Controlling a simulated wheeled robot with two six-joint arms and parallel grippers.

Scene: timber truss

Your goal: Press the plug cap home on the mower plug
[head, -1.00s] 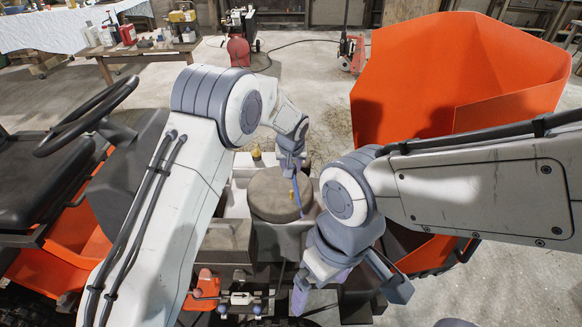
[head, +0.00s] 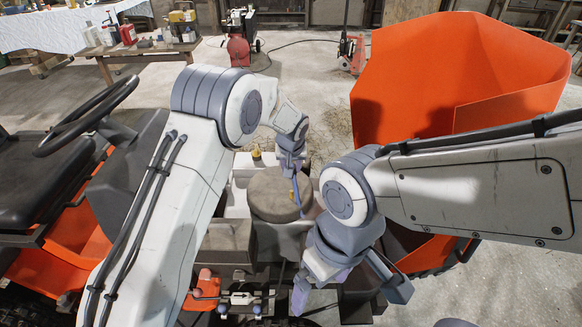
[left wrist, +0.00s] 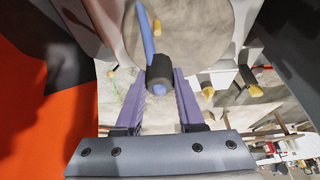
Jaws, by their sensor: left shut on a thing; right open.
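The black plug cap (left wrist: 160,74) with its blue lead (left wrist: 147,36) is between the purple fingers of my left gripper (left wrist: 160,80) in the left wrist view. The left gripper is shut on it. In the head view this gripper (head: 294,170) is beside the round grey engine top (head: 270,200), and the blue lead (head: 297,190) shows below it. The cap is too small to make out there. I cannot make out the mower plug, or whether the cap touches it. My right gripper (head: 343,283) is open and empty, lower and nearer, right of the engine.
A big orange hopper (head: 455,75) stands at the right. A seat (head: 45,180) and steering wheel (head: 85,118) are at the left. A small yellow-topped part (head: 256,155) stands behind the engine top. A wooden bench (head: 150,50) with bottles is at the back left.

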